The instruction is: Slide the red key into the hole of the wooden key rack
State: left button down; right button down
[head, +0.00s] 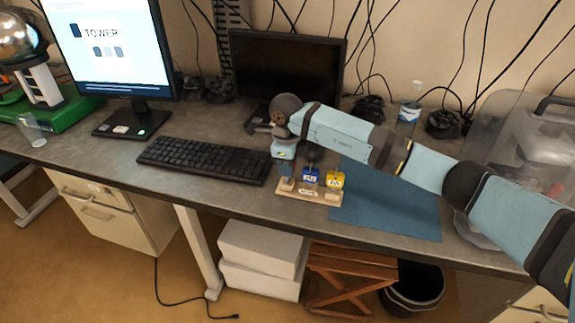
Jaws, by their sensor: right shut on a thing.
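My right gripper (286,171) points down over the left end of the rack. It is shut on the red key, which is small and mostly hidden by the fingers. I cannot tell whether the key's tip is inside the hole. My left gripper is not in view.
A black keyboard (205,160) lies to the left of the rack. A blue mat (390,208) lies to the right, under my right arm. A dark monitor (285,70) and a lit one (108,45) stand behind. A clear bin (525,140) is at the right.

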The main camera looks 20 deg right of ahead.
jog(key=shift+f+b, duration=0.4)
jog(key=shift+f, duration=0.1)
dwell(0.4)
jog(key=c, duration=0.6)
grip_release()
jog(key=shift+o, duration=0.2)
jog(key=shift+r, duration=0.1)
jog(key=shift+r+p, duration=1.7)
jog(key=shift+r, duration=1.75)
